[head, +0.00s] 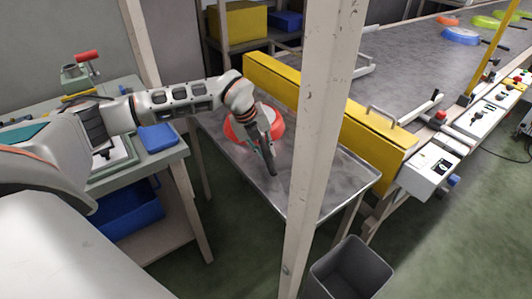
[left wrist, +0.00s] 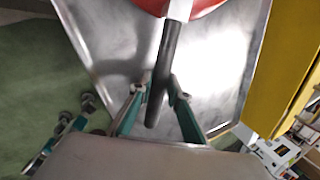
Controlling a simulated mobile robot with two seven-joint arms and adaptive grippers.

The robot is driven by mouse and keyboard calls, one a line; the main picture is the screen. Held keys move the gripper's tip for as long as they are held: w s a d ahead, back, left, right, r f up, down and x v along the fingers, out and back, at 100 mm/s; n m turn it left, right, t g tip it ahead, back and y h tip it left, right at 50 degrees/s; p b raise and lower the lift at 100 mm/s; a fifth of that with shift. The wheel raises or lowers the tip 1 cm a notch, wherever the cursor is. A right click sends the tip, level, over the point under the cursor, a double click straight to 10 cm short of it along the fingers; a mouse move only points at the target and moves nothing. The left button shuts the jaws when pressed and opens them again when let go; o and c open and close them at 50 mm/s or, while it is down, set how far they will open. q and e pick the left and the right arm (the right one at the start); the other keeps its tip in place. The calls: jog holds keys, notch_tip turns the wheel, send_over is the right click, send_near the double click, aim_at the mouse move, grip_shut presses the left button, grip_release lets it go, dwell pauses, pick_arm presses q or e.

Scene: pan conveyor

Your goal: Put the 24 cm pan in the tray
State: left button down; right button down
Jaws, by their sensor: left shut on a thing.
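The pan is red-orange with a dark handle. In the head view the pan (head: 276,126) is at the far part of the metal tray (head: 350,173), partly hidden by my arm. In the left wrist view the red pan body (left wrist: 200,6) shows at the top edge and its dark handle (left wrist: 166,62) points down towards my gripper. My left gripper (head: 266,150) is shut on the handle; its fingers (left wrist: 154,88) sit either side of it in the left wrist view. I cannot tell whether the pan touches the tray. My right gripper is not in view.
A pale upright post (head: 318,120) crosses in front of the tray. A yellow guard (head: 330,110) and the conveyor (head: 420,60) with several coloured pans lie beyond. A grey bin (head: 350,272) stands at front right, a green workbench (head: 165,160) at left.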

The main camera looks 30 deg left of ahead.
pick_arm(q)
jog(key=shift+w, duration=0.1)
jog(key=c, duration=1.9)
grip_release()
jog(key=shift+f, duration=0.15)
jog(key=p+v, duration=0.1)
jog(key=v, duration=1.1)
jog(key=shift+p, duration=0.35)
jog(key=shift+d, duration=0.1)
